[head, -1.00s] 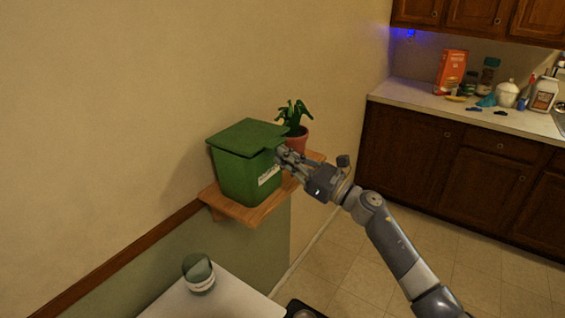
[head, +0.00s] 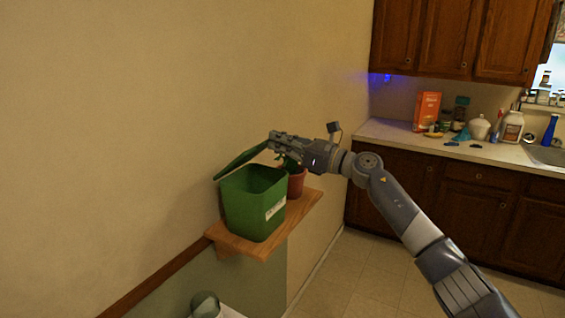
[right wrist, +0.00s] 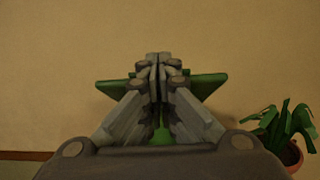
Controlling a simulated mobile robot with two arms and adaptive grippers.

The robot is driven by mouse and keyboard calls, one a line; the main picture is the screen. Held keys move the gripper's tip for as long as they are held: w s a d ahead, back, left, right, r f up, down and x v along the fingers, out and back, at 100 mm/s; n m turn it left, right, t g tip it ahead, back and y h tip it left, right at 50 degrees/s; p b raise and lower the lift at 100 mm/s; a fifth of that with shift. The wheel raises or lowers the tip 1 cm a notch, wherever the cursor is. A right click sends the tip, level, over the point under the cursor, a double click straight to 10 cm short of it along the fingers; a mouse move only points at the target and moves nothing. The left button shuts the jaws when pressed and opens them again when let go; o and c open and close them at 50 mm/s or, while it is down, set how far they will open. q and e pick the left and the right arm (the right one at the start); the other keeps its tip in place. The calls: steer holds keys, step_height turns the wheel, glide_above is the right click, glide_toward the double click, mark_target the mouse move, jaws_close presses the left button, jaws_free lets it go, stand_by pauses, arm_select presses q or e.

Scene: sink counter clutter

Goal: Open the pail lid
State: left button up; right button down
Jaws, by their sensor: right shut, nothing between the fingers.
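The green pail (head: 254,207) stands upright on a small wooden wall shelf, with a white label on its front. Its green lid (head: 238,163) is raised and tilted above the pail, and the pail's open top shows below it. My right gripper (head: 272,141) is shut with nothing between its fingers, at the lid's upper right edge. In the right wrist view the shut fingers (right wrist: 158,62) are in front of the lid (right wrist: 205,84), hiding its middle; I cannot tell whether they touch it. My left gripper is not in view.
A potted plant (head: 297,182) stands on the wooden shelf (head: 262,244) close behind the pail, partly hidden by my gripper. A glass jar (head: 205,304) is at the bottom edge. A cluttered counter (head: 400,134) is at the back right.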

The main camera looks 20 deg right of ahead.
steer(key=w+a+r, duration=0.2)
steer(key=r, duration=0.1)
steer(key=w+a+r, duration=0.1)
steer(key=r, duration=0.1)
steer(key=shift+w+p, duration=0.35)
steer(key=shift+p, duration=0.05)
arm_select(q)
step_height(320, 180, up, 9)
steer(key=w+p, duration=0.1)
steer(key=p, duration=0.6)
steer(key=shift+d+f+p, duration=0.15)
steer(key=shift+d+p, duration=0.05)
steer(key=shift+p, duration=0.15)
arm_select(e)
steer(key=w+a+r+g+h, duration=0.1)
steer(key=w+a+r+g, duration=0.1)
steer(key=w+a, duration=0.3)
steer(key=shift+w+r+h, duration=0.4)
steer(key=shift+w, duration=0.35)
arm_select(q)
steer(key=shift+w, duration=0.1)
